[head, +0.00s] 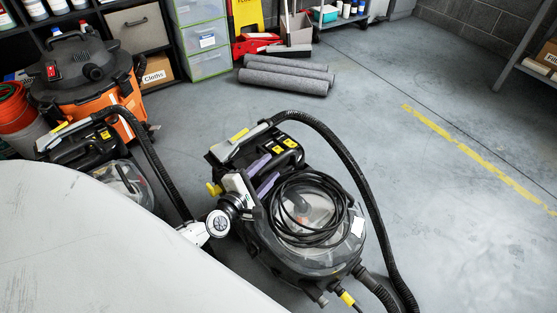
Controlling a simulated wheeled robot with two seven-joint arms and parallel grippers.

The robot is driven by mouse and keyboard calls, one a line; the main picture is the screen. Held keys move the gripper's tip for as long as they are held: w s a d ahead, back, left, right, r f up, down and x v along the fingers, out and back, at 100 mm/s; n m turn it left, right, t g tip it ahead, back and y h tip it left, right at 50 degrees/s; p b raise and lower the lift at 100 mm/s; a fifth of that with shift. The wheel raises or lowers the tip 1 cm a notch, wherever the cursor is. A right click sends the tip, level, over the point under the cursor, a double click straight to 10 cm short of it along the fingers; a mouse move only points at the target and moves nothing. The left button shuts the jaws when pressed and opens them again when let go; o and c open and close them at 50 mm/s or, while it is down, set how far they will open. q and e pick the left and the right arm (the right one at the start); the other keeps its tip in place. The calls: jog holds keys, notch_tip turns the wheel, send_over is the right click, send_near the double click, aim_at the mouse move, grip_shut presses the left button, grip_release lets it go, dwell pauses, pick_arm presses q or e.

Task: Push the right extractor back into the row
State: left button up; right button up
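The right extractor (335,246) stands upright on the grey floor at the centre. It is a black and grey machine with a clear domed tank, a coiled black cable on top and a long black hose on its right. My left gripper (263,176) is at its near left side, against or just over the black upper body. I cannot tell whether it touches. Two purplish bars show there, but how far the fingers are apart is unclear. A second, similar extractor (82,148) stands to the left, partly hidden by my white body. My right gripper is out of view.
An orange and black vacuum (88,82) stands behind the left extractor. Shelves and green-edged drawers (205,42) line the back. Rolled grey mats (288,76) lie on the floor behind the right extractor. Floor is clear to the right, around a yellow line (470,153).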

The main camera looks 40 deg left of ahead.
aim_at(274, 164)
pick_arm(q)
jog(key=b+x, duration=0.1)
jog(key=x, duration=0.5)
jog(key=shift+w+f+b, duration=0.1)
jog(key=shift+w+b, duration=0.1)
jog(key=shift+b, duration=0.1)
jog(key=shift+c, duration=0.3)
grip_shut()
